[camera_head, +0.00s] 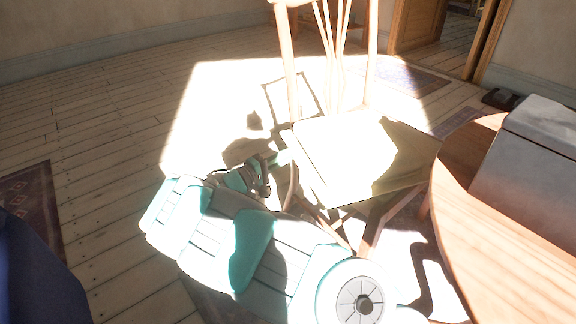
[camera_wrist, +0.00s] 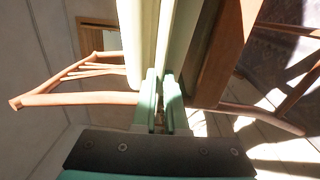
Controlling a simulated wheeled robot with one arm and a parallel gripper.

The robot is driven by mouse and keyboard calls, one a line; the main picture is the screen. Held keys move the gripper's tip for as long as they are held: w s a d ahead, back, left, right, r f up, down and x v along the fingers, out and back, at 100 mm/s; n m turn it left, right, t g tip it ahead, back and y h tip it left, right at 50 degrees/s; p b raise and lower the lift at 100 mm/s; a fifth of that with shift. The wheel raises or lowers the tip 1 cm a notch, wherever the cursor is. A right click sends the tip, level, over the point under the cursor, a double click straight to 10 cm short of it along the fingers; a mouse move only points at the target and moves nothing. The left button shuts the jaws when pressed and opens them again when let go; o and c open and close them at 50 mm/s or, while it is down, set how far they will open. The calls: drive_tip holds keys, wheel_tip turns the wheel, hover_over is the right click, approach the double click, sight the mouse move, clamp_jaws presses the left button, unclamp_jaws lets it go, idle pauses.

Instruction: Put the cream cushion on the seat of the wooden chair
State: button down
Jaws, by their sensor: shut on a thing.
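The cream cushion (camera_head: 345,150) lies flat over the seat of the wooden chair (camera_head: 286,52), brightly sunlit with a shaded right part. In the wrist view the cushion's pale edge (camera_wrist: 138,40) runs between my fingers, parallel to the brown chair seat (camera_wrist: 222,55). A dark strip lies between cushion and seat; I cannot tell if they touch. My gripper (camera_head: 281,159) is at the seat's left edge, shut on the cushion's edge; the fingers also show in the wrist view (camera_wrist: 161,90). The cushion hides most of the seat top in the head view.
A round wooden table (camera_head: 470,215) stands close on the right, with a grey box (camera_head: 535,150) on it. A patterned rug (camera_head: 35,215) lies at the left and another (camera_head: 400,78) behind the chair. The plank floor to the left is clear.

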drive_tip(key=shift+f, duration=1.7)
drive_tip(key=shift+f+b, duration=0.15)
drive_tip(key=shift+b, duration=0.2)
drive_tip(key=c, duration=1)
unclamp_jaws()
drive_tip(key=shift+o, duration=0.2)
drive_tip(key=p+v, duration=0.1)
drive_tip(key=v, duration=1.1)
